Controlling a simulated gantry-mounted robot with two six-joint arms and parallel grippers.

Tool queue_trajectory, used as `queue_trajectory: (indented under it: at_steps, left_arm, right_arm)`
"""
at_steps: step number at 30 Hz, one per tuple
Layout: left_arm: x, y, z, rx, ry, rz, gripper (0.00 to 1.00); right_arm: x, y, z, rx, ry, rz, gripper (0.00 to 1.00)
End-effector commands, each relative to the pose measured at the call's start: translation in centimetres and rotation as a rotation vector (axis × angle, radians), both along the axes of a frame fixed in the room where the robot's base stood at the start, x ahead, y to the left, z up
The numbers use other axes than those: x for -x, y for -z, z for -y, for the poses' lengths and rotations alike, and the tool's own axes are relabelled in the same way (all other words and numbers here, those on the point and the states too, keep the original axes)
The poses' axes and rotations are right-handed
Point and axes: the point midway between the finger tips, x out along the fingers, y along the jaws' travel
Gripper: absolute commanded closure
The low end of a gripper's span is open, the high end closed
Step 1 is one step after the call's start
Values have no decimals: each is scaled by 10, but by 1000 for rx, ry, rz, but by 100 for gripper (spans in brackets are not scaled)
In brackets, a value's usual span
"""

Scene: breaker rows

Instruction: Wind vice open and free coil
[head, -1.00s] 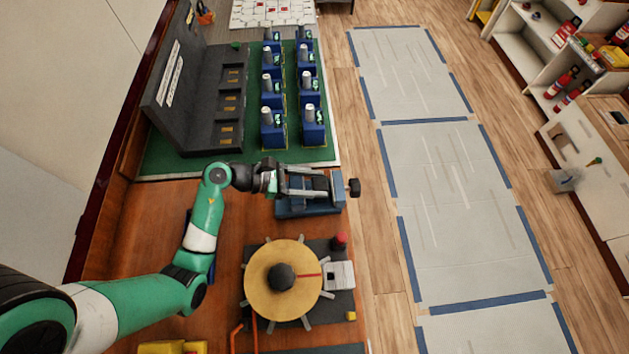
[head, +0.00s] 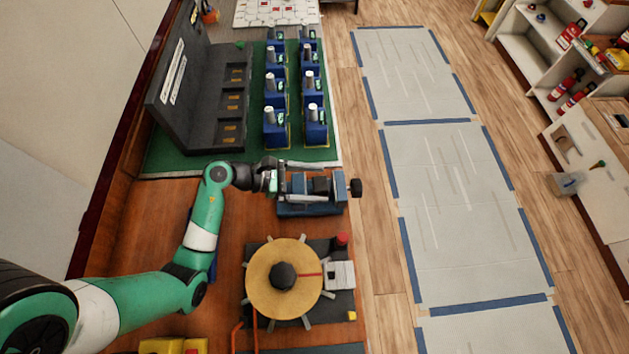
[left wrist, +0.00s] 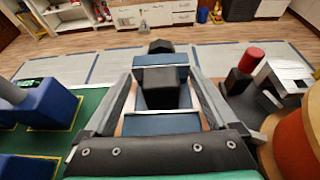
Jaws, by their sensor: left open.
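The blue vice (head: 310,209) lies on the wooden bench, its dark round knob (head: 355,187) at the right end. A dark block (head: 320,185), perhaps the coil, sits between its blue jaws. My left gripper (head: 298,182) is open and points right, over the left part of the vice. In the left wrist view its two grey fingers reach forward on either side of the vice (left wrist: 160,124) and the dark block (left wrist: 160,83); nothing is gripped between them. The knob (left wrist: 161,46) shows beyond the fingertips. I cannot tell whether the fingers touch the vice. My right gripper is out of view.
A round wooden turntable (head: 262,291) with a dark hub stands just below the vice, beside a red button (head: 341,239). Two rows of blue breaker units (head: 276,127) stand on the green mat above, near a grey rack (head: 198,110). Bare bench lies left of the turntable.

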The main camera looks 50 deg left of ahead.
Motion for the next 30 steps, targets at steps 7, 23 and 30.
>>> queue_trajectory:
  at_steps: [7,23,30]
  left_arm:
    - [2,-1,-2,0,-2,1,8]
    - [82,-40,-53,-1,-6,2,8]
    - [92,-45,-57,0,1,0,8]
  right_arm:
    - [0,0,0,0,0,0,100]
    - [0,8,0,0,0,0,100]
    - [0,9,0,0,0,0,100]
